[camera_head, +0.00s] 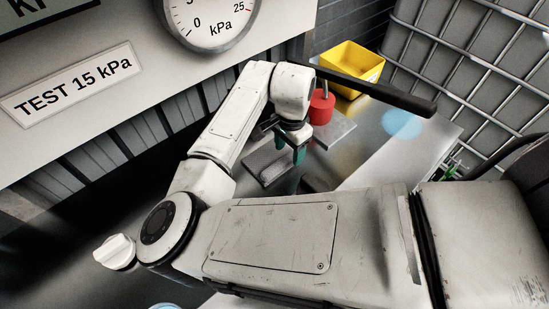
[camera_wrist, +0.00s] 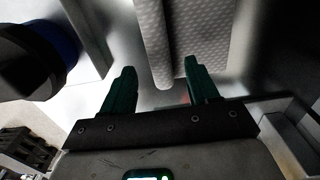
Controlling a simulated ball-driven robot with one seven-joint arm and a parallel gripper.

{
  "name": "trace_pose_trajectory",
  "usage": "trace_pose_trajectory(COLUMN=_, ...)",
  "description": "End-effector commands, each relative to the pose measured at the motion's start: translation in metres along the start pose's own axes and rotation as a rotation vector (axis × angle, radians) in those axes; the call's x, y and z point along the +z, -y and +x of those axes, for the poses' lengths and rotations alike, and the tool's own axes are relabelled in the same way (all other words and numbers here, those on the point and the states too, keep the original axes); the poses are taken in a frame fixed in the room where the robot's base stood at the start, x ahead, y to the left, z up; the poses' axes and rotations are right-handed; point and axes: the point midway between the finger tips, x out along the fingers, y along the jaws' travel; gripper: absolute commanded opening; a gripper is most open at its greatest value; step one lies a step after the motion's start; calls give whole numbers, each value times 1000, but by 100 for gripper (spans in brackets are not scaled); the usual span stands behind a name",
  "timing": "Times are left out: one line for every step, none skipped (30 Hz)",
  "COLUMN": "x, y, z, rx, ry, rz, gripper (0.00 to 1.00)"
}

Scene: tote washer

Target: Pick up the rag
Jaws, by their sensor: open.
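The rag is a grey, dimpled cloth (camera_head: 268,163) lying on the metal bench below my gripper. In the wrist view the rag (camera_wrist: 206,35) fills the upper middle and right, with a thick folded or rolled edge along its left side. My gripper (camera_head: 292,150) points down at the rag with its green fingers apart. In the wrist view the open gripper (camera_wrist: 160,68) has the folded edge's near end in line with the gap between its fingers. I cannot tell the height left between fingertips and cloth. My arm hides part of the bench.
A red object (camera_head: 322,106) with an upright stem stands just behind my gripper, and a yellow bin (camera_head: 352,68) behind that. A dark bar (camera_head: 385,90) crosses above the bench. A wire cage (camera_head: 470,75) stands at right. A dark cylinder with a blue band (camera_wrist: 40,50) is at left.

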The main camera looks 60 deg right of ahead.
Motion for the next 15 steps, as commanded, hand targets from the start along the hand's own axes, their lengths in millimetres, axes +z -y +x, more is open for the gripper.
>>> trace_pose_trajectory(x=1, y=1, z=5, rx=3, ry=2, rz=-1, gripper=60)
trace_pose_trajectory(x=0, y=0, z=10, rx=2, ry=1, rz=0, gripper=60)
trace_pose_trajectory(x=0, y=1, z=14, rx=1, ry=1, rz=0, gripper=60)
trace_pose_trajectory(x=1, y=1, z=17, rx=1, ry=2, rz=0, gripper=60)
trace_pose_trajectory(x=0, y=0, z=20, rx=1, ry=2, rz=0, gripper=60)
trace_pose_trajectory(x=0, y=0, z=22, rx=1, ry=1, rz=0, gripper=60)
trace_pose_trajectory(x=0, y=0, z=24, rx=1, ry=0, rz=1, gripper=60)
trace_pose_trajectory(x=0, y=0, z=24, rx=0, ry=0, rz=1, gripper=60)
trace_pose_trajectory(x=0, y=0, z=25, rx=0, ry=0, rz=1, gripper=60)
trace_pose_trajectory(x=0, y=0, z=25, rx=0, ry=0, rz=1, gripper=60)
trace_pose_trajectory(x=0, y=0, z=25, rx=0, ry=0, rz=1, gripper=60)
trace_pose_trajectory(x=0, y=0, z=25, rx=0, ry=0, rz=1, gripper=60)
trace_pose_trajectory(x=0, y=0, z=25, rx=0, ry=0, rz=1, gripper=60)
trace_pose_trajectory(x=0, y=0, z=25, rx=0, ry=0, rz=1, gripper=60)
trace_pose_trajectory(x=0, y=0, z=25, rx=0, ry=0, rz=1, gripper=56)
